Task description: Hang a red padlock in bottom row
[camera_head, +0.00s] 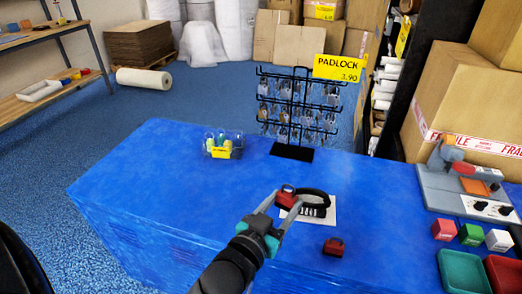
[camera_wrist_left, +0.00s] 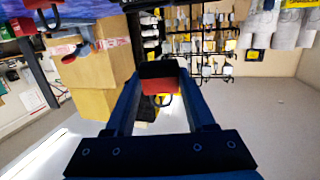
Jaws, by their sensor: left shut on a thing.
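A black wire rack (camera_head: 290,110) stands on the blue table under a yellow PADLOCK sign (camera_head: 341,67), with grey padlocks hanging in several rows. My left gripper (camera_head: 285,200) is shut on a red padlock (camera_head: 287,190), in front of the rack and apart from it. The held padlock (camera_wrist_left: 158,87) also shows between the fingers in the left wrist view, its dark shackle towards the rack (camera_wrist_left: 208,42). A second red padlock (camera_head: 333,246) lies on the table at right of the gripper. Whether the bottom row has a free hook is too small to tell. My right gripper is out of view.
A black coiled lock (camera_head: 315,207) lies on a white sheet (camera_head: 328,219) beside the left gripper. A clear tray (camera_head: 222,147) with yellow and green items stands left of the rack. Colored boxes (camera_head: 471,234) and bins (camera_head: 465,271) occupy the right. The table's left part is clear.

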